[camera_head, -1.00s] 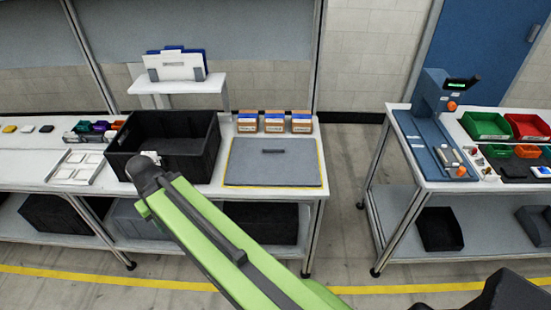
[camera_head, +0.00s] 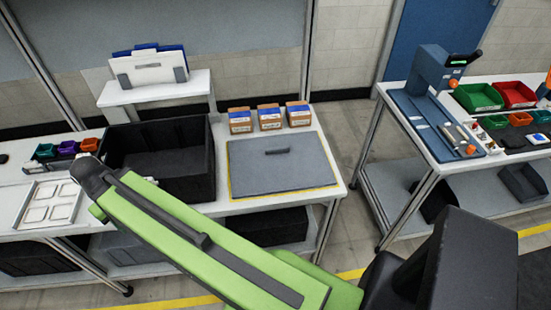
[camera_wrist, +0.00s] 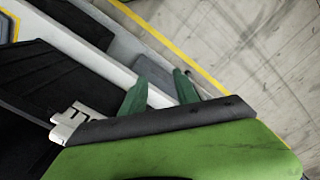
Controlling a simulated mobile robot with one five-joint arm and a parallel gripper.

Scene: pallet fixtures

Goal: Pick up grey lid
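The grey lid (camera_head: 255,177) is a flat grey panel with a dark handle (camera_head: 277,151) on top. It lies on the white bench, right of the black crate (camera_head: 205,190), inside a yellow outline. In the wrist view, the two green fingers of my gripper (camera_wrist: 160,88) stand apart with nothing visible between them. The bench edge and floor show beyond them. In the head view my green arm reaches left across the front of the crate, and the fingers are hidden.
Several small boxes (camera_head: 270,117) stand behind the lid. A white raised shelf (camera_head: 160,88) holds upright panels behind the crate. A white tray (camera_head: 20,219) lies to the left. A second bench (camera_head: 440,172) with bins and a blue fixture (camera_head: 427,118) stands right, across a floor gap.

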